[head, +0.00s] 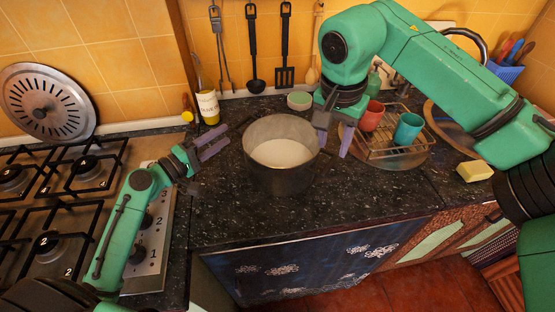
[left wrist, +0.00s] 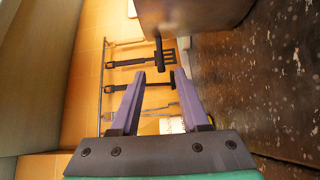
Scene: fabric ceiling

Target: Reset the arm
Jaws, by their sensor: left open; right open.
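My left gripper (head: 213,144) is open and empty over the dark counter, left of a large metal pot (head: 281,178) and apart from it. Its two purple fingers also show spread in the left wrist view (left wrist: 155,95), with nothing between them. My right gripper (head: 335,138) is open beside the pot's right rim, its fingers pointing down. Nothing shows between its fingers. The pot stands upright on the counter and has pale contents. My left arm reaches in past the stove, and my right arm arches over the sink side.
A gas stove (head: 150,260) lies at left. A labelled jar (head: 208,107) and a small bowl (head: 299,100) stand behind the pot. A rack (head: 385,150) holds a red cup (head: 370,116) and a teal cup (head: 408,129). A yellow sponge (head: 474,171) lies at right. The front counter is clear.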

